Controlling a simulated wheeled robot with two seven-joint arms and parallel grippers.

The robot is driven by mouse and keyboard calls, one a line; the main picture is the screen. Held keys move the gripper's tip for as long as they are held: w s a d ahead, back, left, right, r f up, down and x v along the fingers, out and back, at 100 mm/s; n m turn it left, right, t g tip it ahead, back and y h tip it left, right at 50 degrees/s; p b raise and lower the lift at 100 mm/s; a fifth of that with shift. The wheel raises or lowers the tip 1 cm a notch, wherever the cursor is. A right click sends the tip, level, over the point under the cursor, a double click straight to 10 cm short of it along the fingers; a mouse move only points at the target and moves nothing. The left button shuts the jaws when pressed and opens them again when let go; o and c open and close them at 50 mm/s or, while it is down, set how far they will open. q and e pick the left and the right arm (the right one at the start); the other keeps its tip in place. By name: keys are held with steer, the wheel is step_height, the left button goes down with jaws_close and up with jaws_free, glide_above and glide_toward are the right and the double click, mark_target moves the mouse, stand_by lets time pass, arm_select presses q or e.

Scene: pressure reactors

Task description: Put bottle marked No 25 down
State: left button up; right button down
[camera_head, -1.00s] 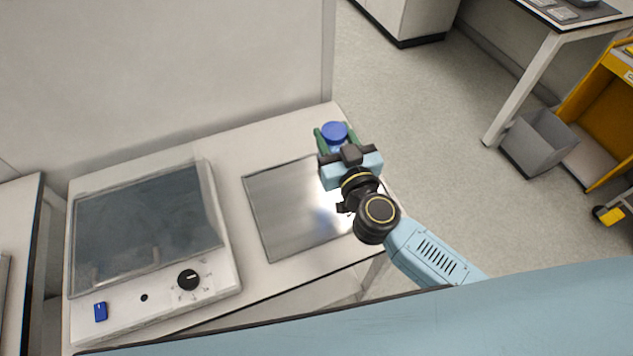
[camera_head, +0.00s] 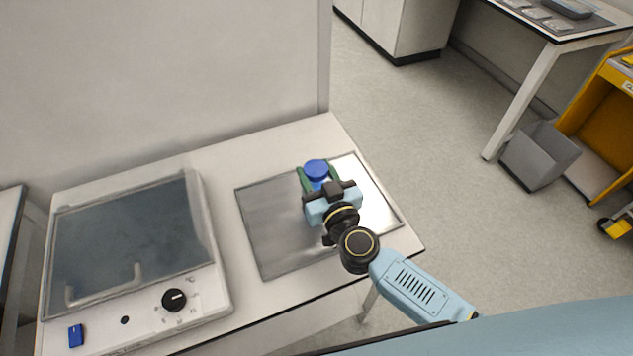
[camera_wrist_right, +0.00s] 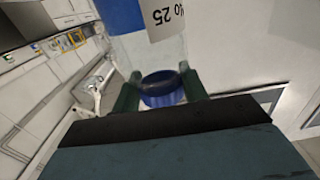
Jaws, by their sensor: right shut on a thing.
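My right gripper (camera_head: 318,180) is shut on the bottle with the blue cap (camera_head: 315,168), its green fingers on either side of it. In the right wrist view the bottle (camera_wrist_right: 168,50) is clear with a blue cap or band, and its white label reads "No 25" (camera_wrist_right: 167,16). The right gripper's green fingers (camera_wrist_right: 160,93) flank it there. In the head view the bottle is over the shiny metal plate (camera_head: 270,225) on the white bench. I cannot tell whether its base touches the plate. My left gripper is not in view.
A heating device with a dark glass top (camera_head: 130,235), a black knob (camera_head: 174,300) and a blue switch (camera_head: 76,336) stands at the left of the bench (camera_head: 225,165). A wall panel (camera_head: 150,70) rises behind. A grey bin (camera_head: 540,155) stands on the floor at right.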

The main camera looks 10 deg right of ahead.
steer(key=shift+f+b, duration=0.35)
steer(key=shift+f, duration=0.4)
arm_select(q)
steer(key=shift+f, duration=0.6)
arm_select(e)
steer(key=shift+r, duration=0.1)
steer(key=c, duration=1.2)
jaws_free()
steer(key=shift+f, duration=0.2)
steer(key=shift+c, duration=0.2)
steer(key=o, duration=0.5)
steer(key=shift+r, duration=0.2)
arm_select(q)
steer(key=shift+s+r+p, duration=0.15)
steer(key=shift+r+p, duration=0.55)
steer(key=shift+p, duration=0.1)
arm_select(e)
steer(key=s+d, duration=0.2)
steer(key=s, duration=0.9)
steer(key=shift+s+d, duration=0.2)
steer(key=shift+s, duration=0.2)
